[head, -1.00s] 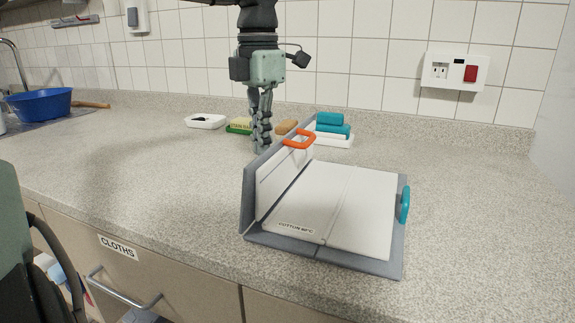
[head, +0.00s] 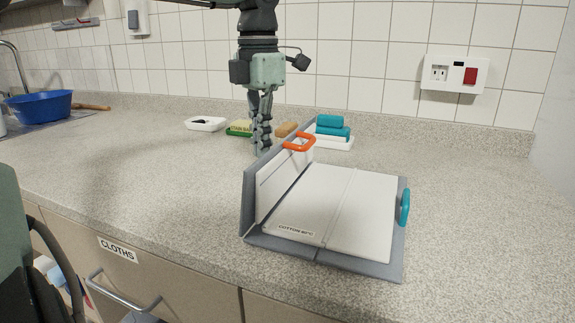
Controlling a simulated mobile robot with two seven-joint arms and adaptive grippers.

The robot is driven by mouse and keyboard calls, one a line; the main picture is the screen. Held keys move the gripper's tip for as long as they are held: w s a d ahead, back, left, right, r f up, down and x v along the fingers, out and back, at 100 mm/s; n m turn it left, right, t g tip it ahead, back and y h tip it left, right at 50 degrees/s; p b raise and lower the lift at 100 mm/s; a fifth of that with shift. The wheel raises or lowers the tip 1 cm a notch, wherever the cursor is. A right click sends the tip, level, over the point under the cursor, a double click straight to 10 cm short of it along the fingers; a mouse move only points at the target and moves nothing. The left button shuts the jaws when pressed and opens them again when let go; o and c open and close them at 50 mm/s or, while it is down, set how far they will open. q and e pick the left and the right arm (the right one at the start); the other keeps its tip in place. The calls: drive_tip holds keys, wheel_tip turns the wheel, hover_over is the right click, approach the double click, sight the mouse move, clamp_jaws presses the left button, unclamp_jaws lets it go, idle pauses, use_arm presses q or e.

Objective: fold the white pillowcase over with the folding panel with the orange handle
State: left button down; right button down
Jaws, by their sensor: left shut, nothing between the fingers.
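The grey folding board lies on the counter. Its left panel (head: 249,200), with the orange handle (head: 299,142) at its top edge, stands raised, roughly upright. The white pillowcase (head: 345,208) lies flat over the board, and its left part goes up along the inner face of the raised panel. A teal handle (head: 404,207) is at the board's right edge. My left gripper (head: 260,150) points down, shut and empty, behind and left of the raised panel, close to it; I cannot tell whether it touches. My right gripper is not in view.
A blue basin (head: 40,106) is far left. The counter left of the board is clear.

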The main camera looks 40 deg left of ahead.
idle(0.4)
use_arm(q)
drive_tip(key=shift+w+d, duration=0.4)
drive_tip(key=shift+d, duration=0.8)
drive_tip(key=shift+w+d, duration=0.35)
drive_tip(key=shift+d, duration=0.85)
drive_tip(key=shift+w+d, duration=0.4)
drive_tip(key=shift+d, duration=0.8)
drive_tip(key=shift+s+a+r+p, duration=0.1)
drive_tip(key=shift+a+r+p, duration=0.25)
drive_tip(key=shift+r, duration=1)
drive_tip(key=shift+s+a+r+p, duration=0.1)
drive_tip(key=shift+a+r+p, duration=0.15)
drive_tip(key=shift+r, duration=1.1)
drive_tip(key=shift+s+a+r+p, duration=0.1)
drive_tip(key=shift+a+r+p, duration=0.25)
drive_tip(key=shift+r, duration=1)
drive_tip(key=shift+f, duration=0.1)
